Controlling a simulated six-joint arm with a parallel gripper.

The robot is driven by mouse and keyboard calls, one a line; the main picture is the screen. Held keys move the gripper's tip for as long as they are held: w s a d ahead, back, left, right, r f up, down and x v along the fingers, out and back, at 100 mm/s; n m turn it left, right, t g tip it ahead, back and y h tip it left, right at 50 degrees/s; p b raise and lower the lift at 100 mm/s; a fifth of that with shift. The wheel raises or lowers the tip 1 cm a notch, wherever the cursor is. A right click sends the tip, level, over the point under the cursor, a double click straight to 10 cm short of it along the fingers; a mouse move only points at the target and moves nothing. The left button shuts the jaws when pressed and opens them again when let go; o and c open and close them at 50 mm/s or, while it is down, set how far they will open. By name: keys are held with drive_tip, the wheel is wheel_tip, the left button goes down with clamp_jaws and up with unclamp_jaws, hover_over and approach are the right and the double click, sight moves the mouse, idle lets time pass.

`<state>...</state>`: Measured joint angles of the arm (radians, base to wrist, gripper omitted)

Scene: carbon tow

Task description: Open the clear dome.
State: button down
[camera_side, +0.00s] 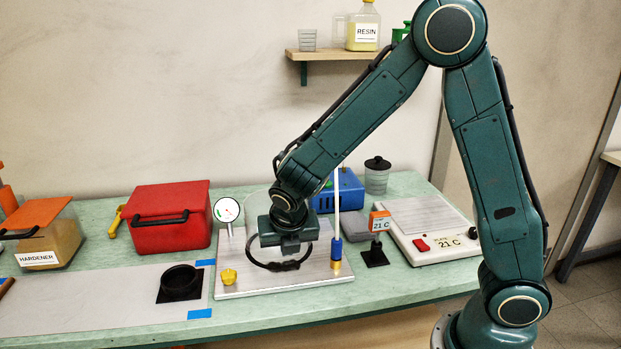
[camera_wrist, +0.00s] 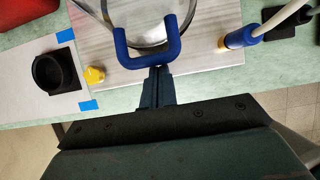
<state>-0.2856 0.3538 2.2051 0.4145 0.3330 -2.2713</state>
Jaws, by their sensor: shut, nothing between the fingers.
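The clear dome (camera_wrist: 148,28) sits on a grey metal plate (camera_wrist: 206,70), with part of its round edge showing in the wrist view. A blue U-shaped handle (camera_wrist: 175,50) stands at the dome's near side. My gripper (camera_wrist: 160,70) is shut and empty, its tips right at the crossbar of the handle; I cannot tell whether they touch it. In the side view my gripper (camera_side: 290,246) is low over the plate (camera_side: 240,285), above a dark ring (camera_side: 272,267) at the dome's base. My arm hides most of the dome there.
A dial gauge (camera_side: 227,210) stands left of the dome and a yellow knob (camera_side: 229,276) is on the plate's front left. A blue-and-brass fitting with a white hose (camera_side: 337,250) stands right. A red box (camera_side: 167,220) and a hot plate (camera_side: 428,228) flank the plate.

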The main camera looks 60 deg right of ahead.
drive_tip(key=w+d+r, duration=0.2)
drive_tip(key=r, duration=0.2)
drive_tip(key=w+d+r+g+y, duration=0.1)
drive_tip(key=w+d+r, duration=0.2)
drive_tip(key=r, duration=0.1)
drive_tip(key=w+d+r+g+y, duration=0.1)
drive_tip(key=w+d+r, duration=0.1)
drive_tip(key=r, duration=0.2)
drive_tip(key=shift+w+d+r, duration=0.2)
drive_tip(key=shift+w+d, duration=0.05)
drive_tip(key=shift+d, duration=0.1)
drive_tip(key=w+d+r+g+y, duration=0.1)
drive_tip(key=w+d+r, duration=0.2)
drive_tip(key=w+d, duration=0.4)
drive_tip(key=shift+w+d+r, duration=0.15)
drive_tip(key=shift+w+r, duration=0.05)
idle(0.5)
idle(0.6)
